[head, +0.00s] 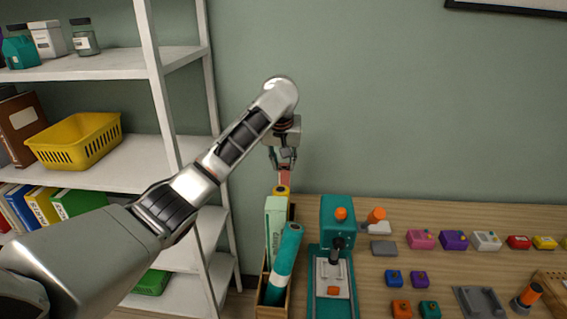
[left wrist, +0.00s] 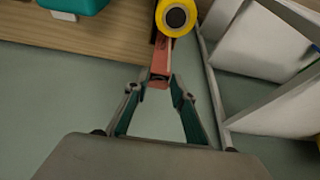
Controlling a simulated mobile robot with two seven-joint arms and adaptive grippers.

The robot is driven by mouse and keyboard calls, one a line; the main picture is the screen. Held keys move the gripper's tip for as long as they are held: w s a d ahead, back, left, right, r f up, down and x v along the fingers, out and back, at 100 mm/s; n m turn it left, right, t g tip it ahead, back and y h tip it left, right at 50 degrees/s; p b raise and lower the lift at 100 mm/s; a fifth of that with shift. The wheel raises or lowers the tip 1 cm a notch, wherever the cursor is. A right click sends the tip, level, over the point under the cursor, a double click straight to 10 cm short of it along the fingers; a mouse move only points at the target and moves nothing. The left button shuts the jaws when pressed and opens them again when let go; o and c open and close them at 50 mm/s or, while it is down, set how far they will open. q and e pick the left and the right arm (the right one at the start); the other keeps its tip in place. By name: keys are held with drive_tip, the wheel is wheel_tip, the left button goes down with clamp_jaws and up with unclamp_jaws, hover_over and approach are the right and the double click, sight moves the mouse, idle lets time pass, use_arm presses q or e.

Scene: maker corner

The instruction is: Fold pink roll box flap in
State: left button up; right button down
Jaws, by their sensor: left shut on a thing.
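The pink roll box (head: 285,175) stands at the back of a narrow wooden holder, at the table's left end; only its upper end shows in the head view. In the left wrist view the pink roll box (left wrist: 161,60) is a narrow salmon-pink strip reaching between my fingertips. My left gripper (head: 284,163) points down at it from above. In the left wrist view the gripper (left wrist: 158,84) is shut on the box's near end. I cannot make out the flap apart from the box. My right gripper is in neither view.
A yellow roll (left wrist: 176,17) touches or nearly touches the pink box. A pale green box (head: 275,232) and a teal roll (head: 284,262) stand in the wooden holder (head: 289,290). A teal press (head: 338,222) is right of it. A white shelf (head: 165,110) stands left.

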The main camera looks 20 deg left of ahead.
use_arm(q)
drive_tip(key=shift+f, duration=0.1)
drive_tip(key=shift+s+f+t, duration=0.15)
drive_tip(key=shift+s+t, duration=0.05)
drive_tip(key=shift+t, duration=0.5)
drive_tip(key=o, duration=1.1)
drive_tip(key=v, duration=1.2)
drive_tip(key=shift+d, duration=0.25)
